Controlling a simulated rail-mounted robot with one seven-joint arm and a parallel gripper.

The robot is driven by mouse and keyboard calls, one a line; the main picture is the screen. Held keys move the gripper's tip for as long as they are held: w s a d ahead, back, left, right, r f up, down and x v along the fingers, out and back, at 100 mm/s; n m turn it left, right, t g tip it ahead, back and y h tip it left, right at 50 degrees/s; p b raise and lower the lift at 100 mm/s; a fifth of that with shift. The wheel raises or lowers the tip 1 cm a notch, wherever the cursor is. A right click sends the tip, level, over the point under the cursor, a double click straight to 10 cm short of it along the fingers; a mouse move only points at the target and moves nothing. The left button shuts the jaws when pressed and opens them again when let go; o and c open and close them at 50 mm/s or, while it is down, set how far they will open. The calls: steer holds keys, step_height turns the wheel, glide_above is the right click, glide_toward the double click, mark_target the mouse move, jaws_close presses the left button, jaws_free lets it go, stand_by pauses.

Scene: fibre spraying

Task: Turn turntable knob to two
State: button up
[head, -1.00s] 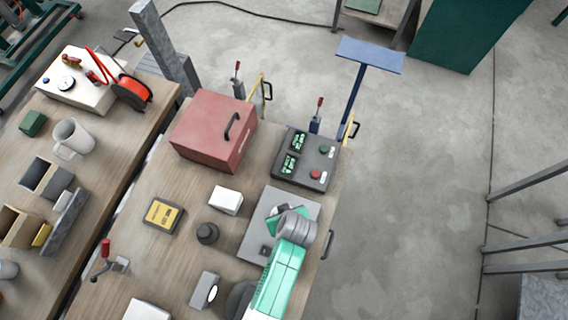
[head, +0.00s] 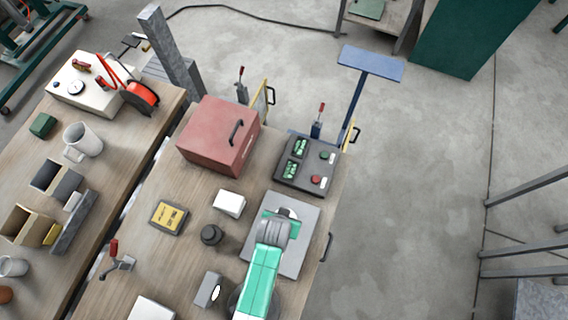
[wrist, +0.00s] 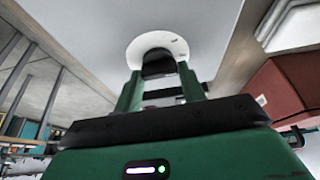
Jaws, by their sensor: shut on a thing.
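The turntable knob (wrist: 157,64) is a dark knob in front of a round white dial (wrist: 158,44) on a grey panel (wrist: 225,30), in the wrist view. My gripper (wrist: 160,84) has its two green fingers on either side of the knob and is shut on it. In the head view the grey panel (head: 306,222) lies near the right edge of the table, and part of the white dial (head: 289,212) shows past my wrist. The knob is hidden there by my arm. Marks on the dial are too small to read.
A dark control box (head: 308,160) with green displays and buttons stands beyond the panel. A red box (head: 218,136) is to its left. A white block (head: 229,203), a black round piece (head: 211,235) and a yellow-faced device (head: 169,217) lie left of the panel.

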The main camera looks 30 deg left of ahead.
stand_by(0.4)
steer(key=o, duration=1)
steer(key=v, duration=0.8)
steer(key=shift+a, duration=0.1)
